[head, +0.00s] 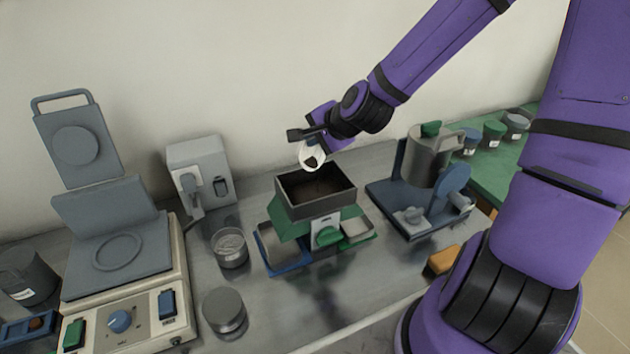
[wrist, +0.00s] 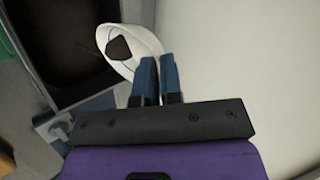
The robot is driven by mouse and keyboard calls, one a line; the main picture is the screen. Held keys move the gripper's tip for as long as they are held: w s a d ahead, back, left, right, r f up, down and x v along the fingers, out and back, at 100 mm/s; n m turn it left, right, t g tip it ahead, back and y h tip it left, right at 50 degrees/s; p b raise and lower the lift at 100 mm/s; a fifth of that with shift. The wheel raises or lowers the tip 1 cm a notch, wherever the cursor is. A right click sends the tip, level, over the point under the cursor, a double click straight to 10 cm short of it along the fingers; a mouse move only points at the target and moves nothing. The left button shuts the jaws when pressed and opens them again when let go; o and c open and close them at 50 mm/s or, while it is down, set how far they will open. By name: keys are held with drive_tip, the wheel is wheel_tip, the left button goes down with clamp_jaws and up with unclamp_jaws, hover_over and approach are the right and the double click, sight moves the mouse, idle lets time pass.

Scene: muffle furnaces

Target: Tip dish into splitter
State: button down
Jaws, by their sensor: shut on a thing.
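My gripper (head: 306,134) is shut on a white dish (head: 312,157) and holds it above the back of the splitter. The dish is steeply tilted, and a dark patch shows inside it. The splitter has a dark open hopper (head: 330,206) on top, a green body (head: 288,222) and a pan on either side below. In the wrist view the blue fingers of my gripper (wrist: 157,68) pinch the rim of the dish (wrist: 143,40). The dark hopper (wrist: 75,75) lies beside and below it at the left. Dark material lies in the hopper.
A hotplate-like device with a raised lid (head: 125,320) stands at the left. A jar (head: 229,248) and a round grey tin (head: 224,312) stand left of the splitter. A blue stand with a metal can (head: 428,158) is at the right. The wall is close behind.

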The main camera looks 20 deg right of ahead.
drive_tip(key=shift+w+d, duration=0.25)
drive_tip(key=shift+d, duration=0.35)
drive_tip(key=shift+w+d, duration=0.2)
drive_tip(key=shift+d, duration=0.35)
drive_tip(key=shift+a, duration=0.1)
drive_tip(key=shift+s+a+g+h, duration=0.15)
drive_tip(key=shift+a+g, duration=0.15)
drive_tip(key=shift+a, duration=0.65)
drive_tip(key=shift+s+a+g+h, duration=0.15)
drive_tip(key=shift+a+g, duration=0.15)
drive_tip(key=shift+a, duration=0.6)
drive_tip(key=shift+w, duration=0.1)
drive_tip(key=shift+w+a+f+g, duration=0.1)
drive_tip(key=shift+w+a+g, duration=0.1)
drive_tip(key=shift+g, duration=0.1)
drive_tip(key=shift+w+f, duration=0.1)
drive_tip(key=shift+w+a+f+g+h, duration=0.1)
drive_tip(key=shift+w+g+h, duration=0.2)
drive_tip(key=shift+g, duration=0.25)
drive_tip(key=shift+w+a+f+g+h, duration=0.1)
drive_tip(key=shift+w+g+h, duration=0.15)
drive_tip(key=shift+g, duration=0.3)
drive_tip(key=shift+w+a+f+g, duration=0.2)
drive_tip(key=shift+w+f+g, duration=0.05)
drive_tip(key=shift+g, duration=0.05)
idle(0.3)
